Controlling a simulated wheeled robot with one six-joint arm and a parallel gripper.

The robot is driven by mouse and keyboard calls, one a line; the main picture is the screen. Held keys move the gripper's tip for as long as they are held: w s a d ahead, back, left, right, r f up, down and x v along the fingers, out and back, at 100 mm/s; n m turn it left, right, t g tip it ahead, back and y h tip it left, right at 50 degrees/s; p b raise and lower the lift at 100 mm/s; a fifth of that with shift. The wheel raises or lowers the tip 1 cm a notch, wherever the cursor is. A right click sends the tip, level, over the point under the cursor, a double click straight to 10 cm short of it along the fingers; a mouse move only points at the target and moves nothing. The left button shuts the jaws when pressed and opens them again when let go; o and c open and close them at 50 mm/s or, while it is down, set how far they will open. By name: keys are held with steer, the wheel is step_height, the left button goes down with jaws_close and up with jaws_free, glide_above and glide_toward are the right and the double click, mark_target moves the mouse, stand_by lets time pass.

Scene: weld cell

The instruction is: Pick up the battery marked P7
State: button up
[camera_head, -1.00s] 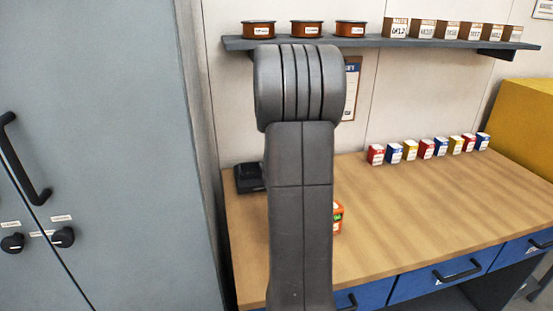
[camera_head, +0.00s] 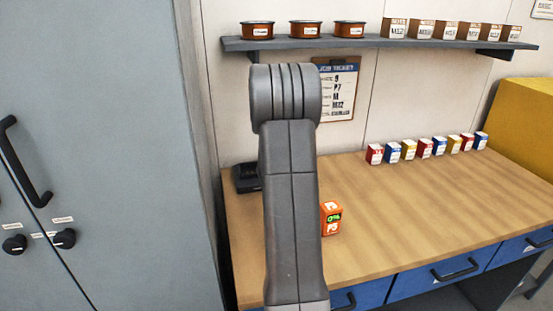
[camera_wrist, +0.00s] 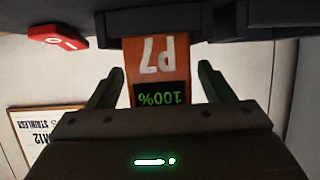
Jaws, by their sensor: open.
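The orange battery marked P7 (camera_wrist: 152,62) shows upside down in the wrist view, with a green display reading 100%. Its far end meets a dark holder (camera_wrist: 200,22). My gripper (camera_wrist: 156,72) is open, one finger to each side of the battery, with visible gaps; I cannot tell how deep the fingers reach. In the head view my arm hides the gripper and P7. Another orange battery, marked P5 (camera_head: 331,218) with a display reading 0%, stands on the bench just right of my arm.
A black device (camera_head: 247,177) sits at the wooden bench's (camera_head: 420,210) back left, partly behind my arm. Several small coloured boxes (camera_head: 424,149) line the back right. A job ticket (camera_head: 338,90) hangs below the shelf (camera_head: 400,43). A red block (camera_wrist: 58,38) shows in the wrist view.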

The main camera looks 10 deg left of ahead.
steer(key=c, duration=1.2)
steer(key=shift+r, duration=0.15)
steer(key=shift+c, duration=1)
